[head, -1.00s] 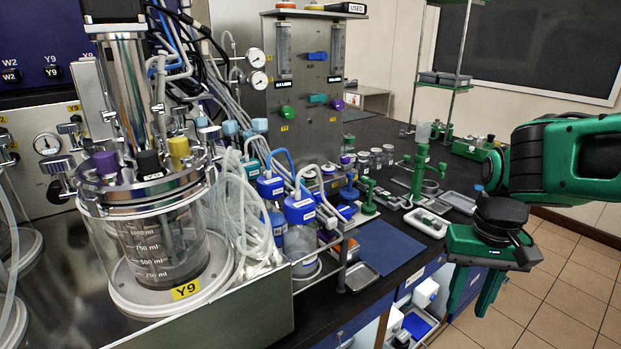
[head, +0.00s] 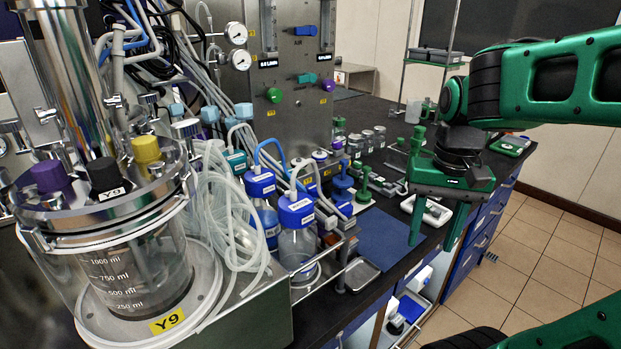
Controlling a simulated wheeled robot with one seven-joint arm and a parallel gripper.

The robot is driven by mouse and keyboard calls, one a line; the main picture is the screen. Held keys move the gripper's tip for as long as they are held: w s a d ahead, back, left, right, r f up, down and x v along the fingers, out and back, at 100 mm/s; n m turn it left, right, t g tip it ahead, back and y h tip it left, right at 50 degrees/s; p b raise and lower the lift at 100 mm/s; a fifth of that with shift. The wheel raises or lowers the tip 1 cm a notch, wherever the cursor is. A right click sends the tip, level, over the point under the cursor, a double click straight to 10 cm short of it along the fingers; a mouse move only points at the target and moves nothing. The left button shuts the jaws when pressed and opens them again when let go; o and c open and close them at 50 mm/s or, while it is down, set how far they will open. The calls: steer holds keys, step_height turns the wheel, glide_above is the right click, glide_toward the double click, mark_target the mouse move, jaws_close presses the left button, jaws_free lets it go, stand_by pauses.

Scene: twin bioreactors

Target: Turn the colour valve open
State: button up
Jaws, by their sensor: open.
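A grey metal panel (head: 290,130) at the back carries several coloured valve handles. They are a green round knob (head: 274,95), a teal handle (head: 307,78), a purple knob (head: 327,85) and a blue handle (head: 305,31). I cannot tell which one the task means by the colour valve. The blue and teal handles lie roughly horizontal. My gripper (head: 432,243) points down at the right, over the front of the bench. Its two green fingers are apart with nothing between them. It is well to the right of the panel and touches no valve.
The glass vessel marked Y9 (head: 125,275) fills the left front. Looped clear tubing (head: 230,215) and blue-capped bottles (head: 297,240) stand between it and the panel. A metal tray (head: 361,274) and blue mat (head: 390,238) lie at the bench front. Floor at right is free.

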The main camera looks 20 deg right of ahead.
steer(key=w+a+r+m, duration=0.1)
steer(key=w+a+r, duration=0.7)
steer(key=w+r, duration=0.3)
step_height(320, 180, up, 6)
steer(key=m, duration=0.2)
glide_above(314, 187)
step_height(314, 187, down, 11)
steer(key=shift+w+r, duration=0.1)
steer(key=shift+r, duration=0.1)
steer(key=c, duration=1)
